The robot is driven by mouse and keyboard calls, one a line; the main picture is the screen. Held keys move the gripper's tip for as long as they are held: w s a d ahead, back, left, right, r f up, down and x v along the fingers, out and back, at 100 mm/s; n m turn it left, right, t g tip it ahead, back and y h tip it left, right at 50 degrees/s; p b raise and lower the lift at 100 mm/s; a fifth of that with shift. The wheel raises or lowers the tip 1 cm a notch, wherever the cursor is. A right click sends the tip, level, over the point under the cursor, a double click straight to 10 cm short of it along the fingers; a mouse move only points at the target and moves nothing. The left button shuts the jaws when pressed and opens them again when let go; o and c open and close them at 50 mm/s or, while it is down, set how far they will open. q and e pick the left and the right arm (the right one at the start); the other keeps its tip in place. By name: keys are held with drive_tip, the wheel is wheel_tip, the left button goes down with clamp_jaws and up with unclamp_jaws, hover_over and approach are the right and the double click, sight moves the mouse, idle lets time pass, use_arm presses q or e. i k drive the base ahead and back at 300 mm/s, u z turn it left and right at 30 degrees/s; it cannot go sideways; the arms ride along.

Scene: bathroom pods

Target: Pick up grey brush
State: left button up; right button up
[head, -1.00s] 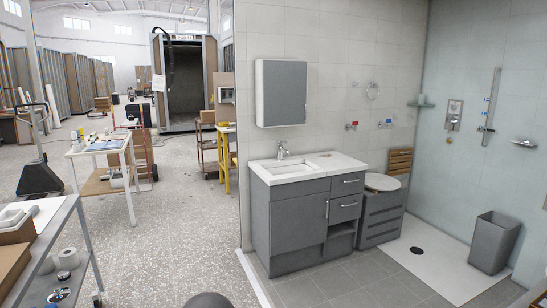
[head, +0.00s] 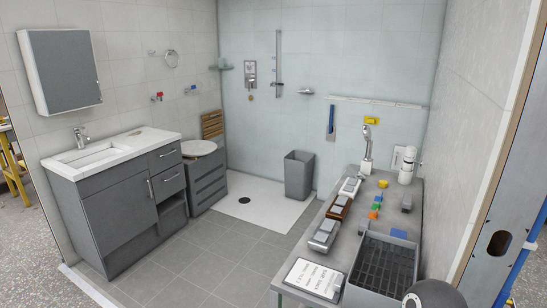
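I cannot make out a grey brush for certain. Neither of my grippers shows in the head view. A dark rounded part at the bottom right edge may belong to me.
The table holds a grey crate (head: 384,262), a white lettered board (head: 315,280), several small trays, coloured blocks and a white bottle (head: 407,165). A wall (head: 478,130) stands close on its right. Tiled floor (head: 232,262) is clear between table and vanity (head: 120,205).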

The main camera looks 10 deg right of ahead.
sight(408, 197)
drive_tip(key=u, duration=1.6)
drive_tip(key=i, duration=0.1)
drive_tip(key=z, duration=2.8)
drive_tip(key=k, duration=1)
drive_tip(key=u, duration=1.15)
drive_tip(key=i, duration=3.85)
drive_tip(key=z, duration=0.1)
